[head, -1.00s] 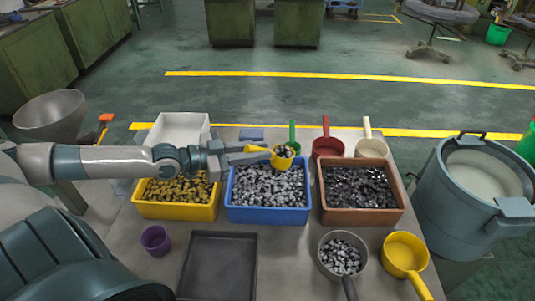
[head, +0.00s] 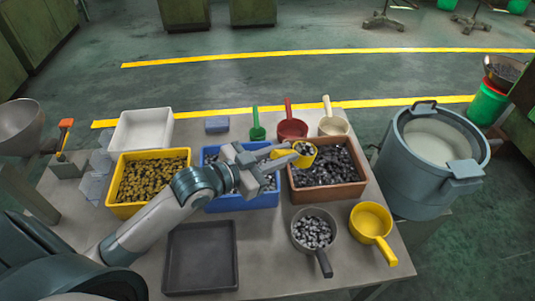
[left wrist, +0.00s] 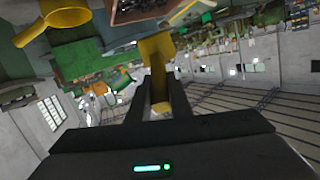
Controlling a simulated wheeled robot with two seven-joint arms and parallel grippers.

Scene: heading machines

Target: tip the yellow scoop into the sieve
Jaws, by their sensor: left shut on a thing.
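My left gripper (head: 272,156) is shut on the handle of a small yellow scoop (head: 303,158). The scoop is roughly upright above the blue and brown bins and has grey pieces in it. In the left wrist view its handle (left wrist: 158,52) runs between my fingers. A grey long-handled pan (head: 313,230) full of metal pieces, possibly the sieve, stands on the table below and in front of the scoop. A larger empty yellow pan (head: 371,219) stands to its right.
Yellow (head: 120,208), blue (head: 245,204) and brown (head: 329,193) bins of parts stand in a row. Green (head: 257,132), red (head: 292,129) and cream (head: 333,126) scoops stand behind. A dark tray (head: 168,290) lies in front. A big grey drum (head: 410,185) stands right.

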